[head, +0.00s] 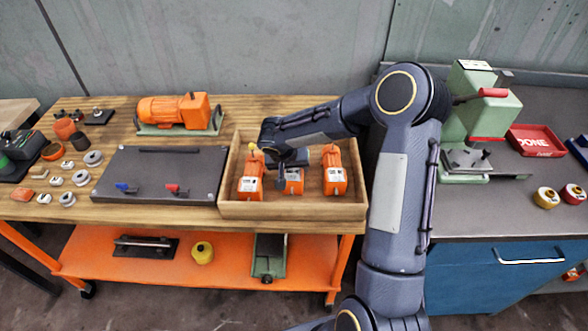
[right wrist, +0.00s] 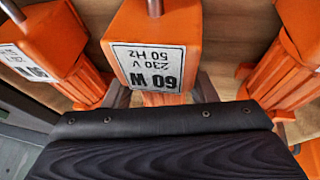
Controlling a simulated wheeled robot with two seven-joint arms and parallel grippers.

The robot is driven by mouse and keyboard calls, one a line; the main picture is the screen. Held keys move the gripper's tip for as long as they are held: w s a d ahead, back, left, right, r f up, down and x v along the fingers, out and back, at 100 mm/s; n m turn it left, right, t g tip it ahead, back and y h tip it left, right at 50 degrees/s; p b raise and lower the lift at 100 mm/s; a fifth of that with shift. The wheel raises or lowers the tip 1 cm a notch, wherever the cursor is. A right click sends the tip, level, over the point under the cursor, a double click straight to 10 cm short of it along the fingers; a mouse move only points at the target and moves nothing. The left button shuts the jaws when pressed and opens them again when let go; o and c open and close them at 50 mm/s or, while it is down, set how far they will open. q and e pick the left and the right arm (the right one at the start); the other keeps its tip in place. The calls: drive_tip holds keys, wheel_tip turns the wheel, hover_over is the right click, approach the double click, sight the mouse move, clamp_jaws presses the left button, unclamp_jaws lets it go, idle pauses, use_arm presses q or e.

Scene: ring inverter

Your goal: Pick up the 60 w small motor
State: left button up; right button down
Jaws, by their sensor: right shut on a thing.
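The 60 W small motor (head: 292,184) is the middle one of three orange motors in a shallow wooden box (head: 290,211). In the right wrist view its white label (right wrist: 150,66) reads 60 W, 230 V, 50 Hz, upside down. My right gripper (head: 285,166) reaches down over it, its fingers on both sides of the orange body, shut on it. The gripper's dark housing hides the motor's lower part in the wrist view. I cannot tell whether the motor is clear of the box floor. My left gripper is not in view.
Similar orange motors stand left (head: 250,180) and right (head: 335,174) of it, close by. The box walls surround all three. A dark panel (head: 160,172) lies left of the box, and a larger orange motor (head: 173,112) stands behind the panel. A green press (head: 480,110) is at right.

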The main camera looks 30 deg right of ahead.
drive_tip(key=shift+w+a+r, duration=0.1)
drive_tip(key=shift+w+r, duration=0.05)
drive_tip(key=shift+r, duration=0.1)
